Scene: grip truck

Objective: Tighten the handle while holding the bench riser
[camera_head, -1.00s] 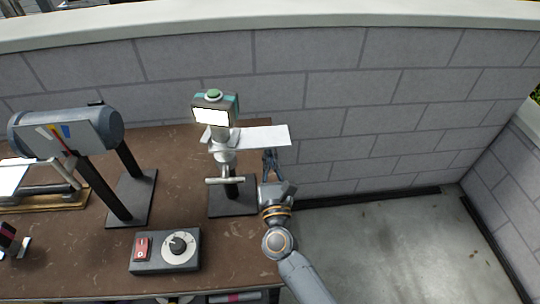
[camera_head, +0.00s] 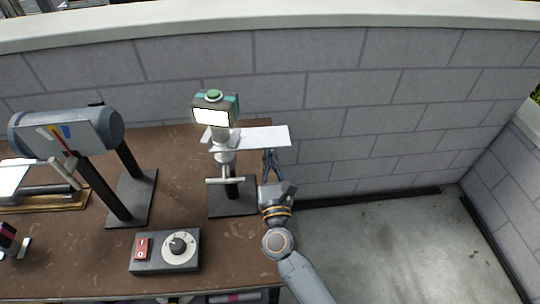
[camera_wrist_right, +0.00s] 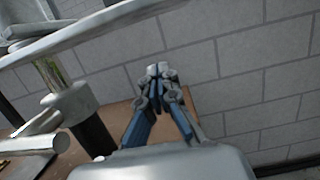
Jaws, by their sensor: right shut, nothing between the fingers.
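The bench riser stands on the table with a black base (camera_head: 220,205), a black post, a white flat plate (camera_head: 262,136) reaching right, and a teal-edged screen head with a green button on top. Its handle (camera_head: 222,181) is a pale crossbar at the front of the post; it also shows at the left of the right wrist view (camera_wrist_right: 38,144). My right gripper (camera_head: 270,152) is just below the plate's right part, right of the post and apart from the handle. Its fingertips (camera_wrist_right: 158,72) are together with nothing between them. My left gripper is not in view.
A grey cylindrical device (camera_head: 65,130) on black legs stands at the left. A control box (camera_head: 165,251) with a red switch and a dial sits at the table's front. A block wall (camera_head: 370,100) runs behind. The floor right of the table (camera_head: 400,240) is clear.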

